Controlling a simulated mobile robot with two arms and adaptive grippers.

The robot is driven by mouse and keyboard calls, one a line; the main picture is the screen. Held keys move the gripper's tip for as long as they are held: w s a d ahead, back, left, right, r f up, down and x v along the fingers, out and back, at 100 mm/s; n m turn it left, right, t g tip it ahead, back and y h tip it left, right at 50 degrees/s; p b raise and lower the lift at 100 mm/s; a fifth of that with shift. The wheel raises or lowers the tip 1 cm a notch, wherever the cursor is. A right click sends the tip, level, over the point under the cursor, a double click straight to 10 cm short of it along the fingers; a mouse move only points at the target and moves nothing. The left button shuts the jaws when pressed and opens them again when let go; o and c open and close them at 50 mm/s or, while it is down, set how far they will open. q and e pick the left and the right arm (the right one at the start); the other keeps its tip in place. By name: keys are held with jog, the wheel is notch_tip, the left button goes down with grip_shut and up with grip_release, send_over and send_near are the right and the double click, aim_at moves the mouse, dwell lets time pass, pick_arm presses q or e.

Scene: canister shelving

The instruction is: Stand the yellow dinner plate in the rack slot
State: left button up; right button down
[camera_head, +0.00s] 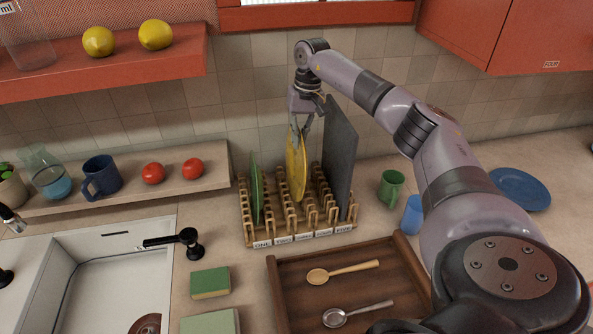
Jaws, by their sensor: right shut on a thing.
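The yellow dinner plate (301,174) stands nearly upright, seen almost edge-on, over the middle of the wooden rack (248,232). Its lower edge is down among the rack's pegs; I cannot tell whether it touches the rack's base. My right gripper (302,127) points down from above and is shut on the plate's upper rim. The rack has numbered labels along its front. A green plate (256,188) stands in the rack at the left, and a dark grey board (341,150) stands at the right. My left gripper is out of view.
A wooden tray (275,285) with two spoons lies in front of the rack. A green mug (391,187), a blue cup (412,214) and a blue plate (520,188) are to the right. A sink (110,285) is at left. The tiled wall rises behind the rack.

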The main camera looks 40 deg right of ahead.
jog(key=shift+r, duration=4)
